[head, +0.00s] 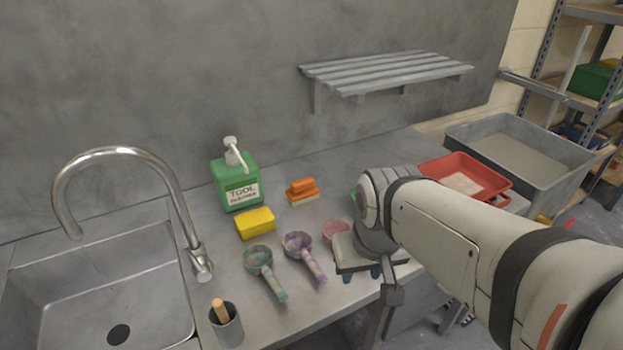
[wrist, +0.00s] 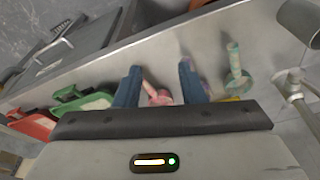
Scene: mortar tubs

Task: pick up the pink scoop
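The pink scoop (head: 336,229) lies on the grey counter, right of the purple scoop (head: 303,254). My gripper (head: 362,274) is open, fingers apart on either side of the scoop in the wrist view (wrist: 160,74). I cannot tell how far above the scoop the fingertips are.
A teal scoop (head: 265,268), a yellow sponge (head: 255,223), an orange-handled brush (head: 302,190) and a green bottle (head: 236,182) stand left of my gripper. A sink (head: 95,290) is far left. A red tray (head: 462,176) and a grey tub (head: 520,150) are right.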

